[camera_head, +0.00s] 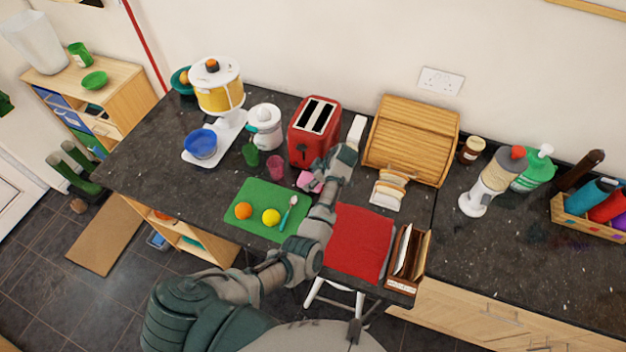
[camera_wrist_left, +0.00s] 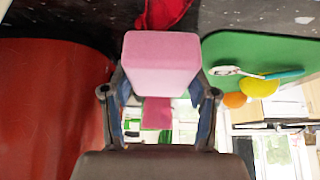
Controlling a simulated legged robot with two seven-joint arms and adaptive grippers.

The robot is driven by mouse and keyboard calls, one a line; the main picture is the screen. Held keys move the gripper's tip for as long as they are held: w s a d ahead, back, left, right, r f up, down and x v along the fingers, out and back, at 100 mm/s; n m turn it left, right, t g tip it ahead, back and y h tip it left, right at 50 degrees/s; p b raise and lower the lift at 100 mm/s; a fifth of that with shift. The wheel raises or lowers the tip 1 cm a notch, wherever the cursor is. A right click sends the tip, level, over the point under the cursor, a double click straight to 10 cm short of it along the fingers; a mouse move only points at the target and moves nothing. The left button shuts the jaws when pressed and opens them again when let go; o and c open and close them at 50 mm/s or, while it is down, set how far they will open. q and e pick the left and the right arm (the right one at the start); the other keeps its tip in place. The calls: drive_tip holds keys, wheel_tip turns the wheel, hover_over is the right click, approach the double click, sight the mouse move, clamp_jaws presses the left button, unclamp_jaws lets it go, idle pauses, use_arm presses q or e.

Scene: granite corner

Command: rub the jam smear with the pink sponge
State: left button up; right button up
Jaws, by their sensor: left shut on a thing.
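The pink sponge (camera_wrist_left: 162,62) is a block between the fingers of my left gripper (camera_wrist_left: 160,95) in the wrist view. In the head view, the sponge (camera_head: 305,181) shows as a small pink patch beside my left gripper (camera_head: 322,176), just in front of the red toaster. The gripper is shut on it. My right gripper is not in view.
The red toaster (camera_head: 314,130) stands close behind the gripper. A red cloth (camera_head: 358,243) and a toast rack (camera_head: 386,197) are to the right.

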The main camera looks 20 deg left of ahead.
use_arm(q)
drive_tip(key=shift+f, duration=0.45)
drive_tip(key=shift+d+f+b, duration=0.15)
drive_tip(key=shift+f+b, duration=0.2)
drive_tip(key=shift+b, duration=0.15)
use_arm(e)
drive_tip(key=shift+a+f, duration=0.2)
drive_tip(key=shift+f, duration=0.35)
use_arm(q)
drive_tip(key=shift+d, duration=0.1)
